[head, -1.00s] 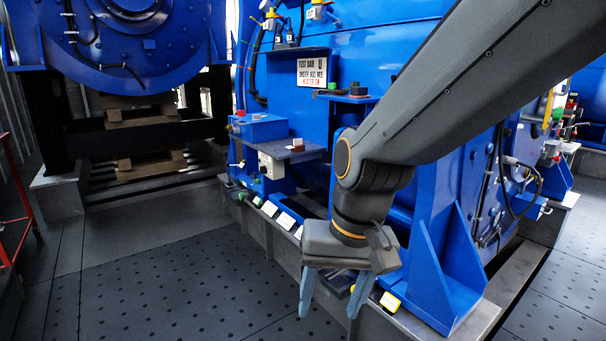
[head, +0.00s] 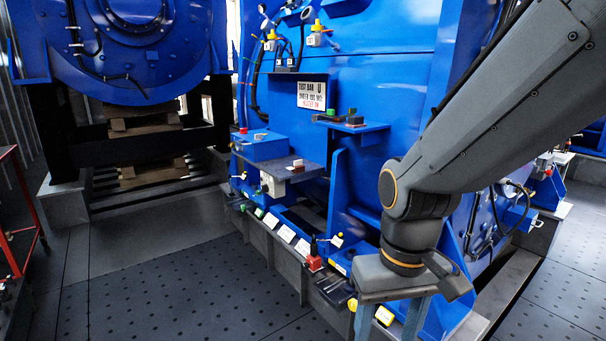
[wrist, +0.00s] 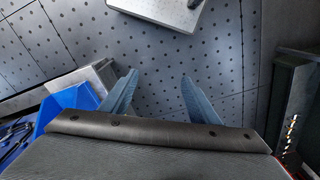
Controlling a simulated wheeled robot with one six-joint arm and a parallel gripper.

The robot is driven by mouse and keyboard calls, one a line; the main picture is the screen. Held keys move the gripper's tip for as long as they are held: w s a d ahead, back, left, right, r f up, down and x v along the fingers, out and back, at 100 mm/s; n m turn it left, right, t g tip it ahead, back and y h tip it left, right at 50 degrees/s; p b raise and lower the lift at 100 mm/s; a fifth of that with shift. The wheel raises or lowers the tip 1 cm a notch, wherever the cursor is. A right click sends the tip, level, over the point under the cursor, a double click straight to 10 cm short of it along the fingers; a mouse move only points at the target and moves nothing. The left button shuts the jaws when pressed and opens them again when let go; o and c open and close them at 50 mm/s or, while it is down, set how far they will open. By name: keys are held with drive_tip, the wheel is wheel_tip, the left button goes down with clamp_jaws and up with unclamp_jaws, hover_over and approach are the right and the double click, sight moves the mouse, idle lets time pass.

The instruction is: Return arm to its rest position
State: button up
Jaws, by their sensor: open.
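My gripper (head: 390,318) hangs fingers-down at the lower right of the head view, in front of the blue motor housing (head: 400,60). Its two blue-grey fingers are apart with nothing between them. The lower fingertips are cut off by the frame edge. In the wrist view my gripper (wrist: 152,88) shows both fingers spread over the dotted grey floor (wrist: 160,50), with an empty gap. My arm reaches in from the upper right of the head view.
A shelf (head: 290,167) and a bracket (head: 350,124) jut from the housing. A red frame (head: 22,205) stands at the left. The floor (head: 190,290) at lower left is clear.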

drive_tip(key=d+r+m+p, duration=0.2)
drive_tip(key=d+r+p, duration=0.4)
drive_tip(key=p, duration=0.4)
drive_tip(key=shift+s+d+r, duration=0.15)
drive_tip(key=shift+s+r, duration=0.3)
idle(1.1)
